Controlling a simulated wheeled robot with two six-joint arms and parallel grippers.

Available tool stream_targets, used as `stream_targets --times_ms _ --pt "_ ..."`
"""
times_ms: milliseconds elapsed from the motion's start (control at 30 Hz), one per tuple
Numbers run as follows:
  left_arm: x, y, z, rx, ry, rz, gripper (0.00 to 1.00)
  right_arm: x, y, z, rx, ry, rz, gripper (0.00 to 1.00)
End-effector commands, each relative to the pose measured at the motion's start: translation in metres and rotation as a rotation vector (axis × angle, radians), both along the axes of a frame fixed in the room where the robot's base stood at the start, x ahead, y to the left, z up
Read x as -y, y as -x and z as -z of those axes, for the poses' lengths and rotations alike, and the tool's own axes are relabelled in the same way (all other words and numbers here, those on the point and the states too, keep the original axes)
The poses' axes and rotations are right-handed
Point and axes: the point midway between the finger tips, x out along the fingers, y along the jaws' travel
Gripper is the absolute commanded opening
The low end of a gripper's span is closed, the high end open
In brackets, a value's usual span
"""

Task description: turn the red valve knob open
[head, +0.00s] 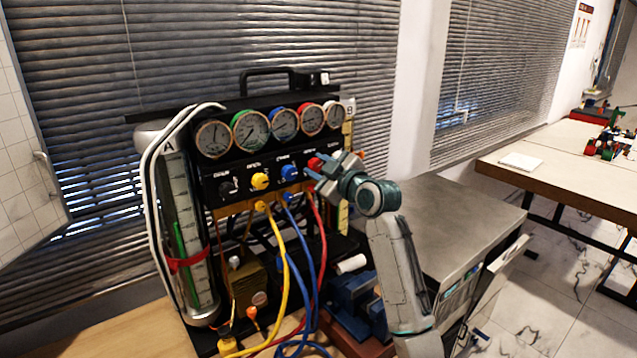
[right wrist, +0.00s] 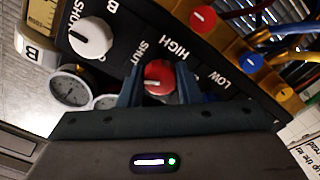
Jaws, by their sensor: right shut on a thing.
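The red valve knob (head: 315,163) sits on the black front panel of the gauge rig (head: 240,180), right of the blue knob (head: 289,172). My right gripper (head: 318,179) reaches the panel from the right and is shut on the red knob. In the right wrist view the red knob (right wrist: 159,77) lies between the two fingers of my right gripper (right wrist: 158,88), with "SHUT" and "HIGH" lettering beside it. The fingers hide part of the knob's sides. My left gripper is not in view.
A yellow knob (head: 260,181) is on the same panel, under several round gauges (head: 250,131). A white knob (right wrist: 91,37) is close to my right gripper. Yellow, blue and red hoses (head: 322,235) hang below. A grey cabinet (head: 460,225) stands at right, near a table (head: 570,165).

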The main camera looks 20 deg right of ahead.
Motion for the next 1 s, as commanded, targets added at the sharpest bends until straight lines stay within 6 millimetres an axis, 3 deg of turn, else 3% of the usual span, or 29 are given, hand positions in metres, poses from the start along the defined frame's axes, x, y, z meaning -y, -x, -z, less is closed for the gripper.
stream_targets --times_ms 33,400,1000 --pt "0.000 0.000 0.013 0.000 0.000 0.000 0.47 0.000 0.000 0.007 0.015 0.040 0.000 0.08" --pt "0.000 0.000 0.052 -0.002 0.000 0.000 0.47 0.000 0.000 0.006 0.133 0.372 -0.001 0.08" --pt "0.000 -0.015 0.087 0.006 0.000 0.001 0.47 0.000 0.000 0.004 0.305 0.847 -0.001 0.08"
